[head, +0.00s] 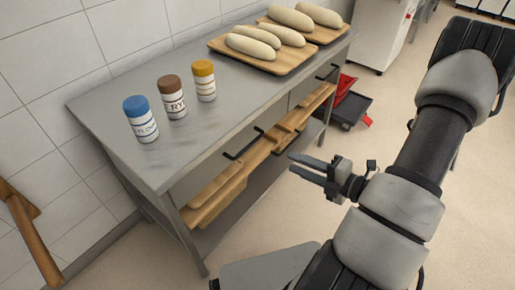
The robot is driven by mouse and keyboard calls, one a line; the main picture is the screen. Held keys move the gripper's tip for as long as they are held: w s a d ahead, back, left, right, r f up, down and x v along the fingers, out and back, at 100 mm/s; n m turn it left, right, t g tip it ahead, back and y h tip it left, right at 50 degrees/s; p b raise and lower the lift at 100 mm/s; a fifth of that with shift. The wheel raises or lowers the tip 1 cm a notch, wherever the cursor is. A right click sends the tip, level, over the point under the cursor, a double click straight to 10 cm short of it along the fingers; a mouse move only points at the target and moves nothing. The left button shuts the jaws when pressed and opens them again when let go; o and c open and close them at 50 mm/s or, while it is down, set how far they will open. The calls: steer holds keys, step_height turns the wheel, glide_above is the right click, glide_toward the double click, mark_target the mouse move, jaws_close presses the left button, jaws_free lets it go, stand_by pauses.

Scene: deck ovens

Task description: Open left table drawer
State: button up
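The left table drawer (210,168) is in the front of the grey metal table, nearer to me, and looks shut. Its dark bar handle (244,144) sticks out from the drawer front. My gripper (291,163) is in front of the table, to the right of this handle and apart from it. Its two fingers point left toward the table with a gap between them, and nothing is held. The right drawer has its own dark handle (328,74) farther back.
Blue- (141,119), brown- (172,97) and yellow-capped jars (204,81) stand on the tabletop (240,97), with dough loaves on wooden boards (281,66) behind. Wooden boards (215,193) lie on the shelf below. A black-and-red item (347,106) sits on the floor. Floor near the gripper is clear.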

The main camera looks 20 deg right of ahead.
steer(key=b+x, duration=0.3)
steer(key=x, duration=1.3)
jaws_close()
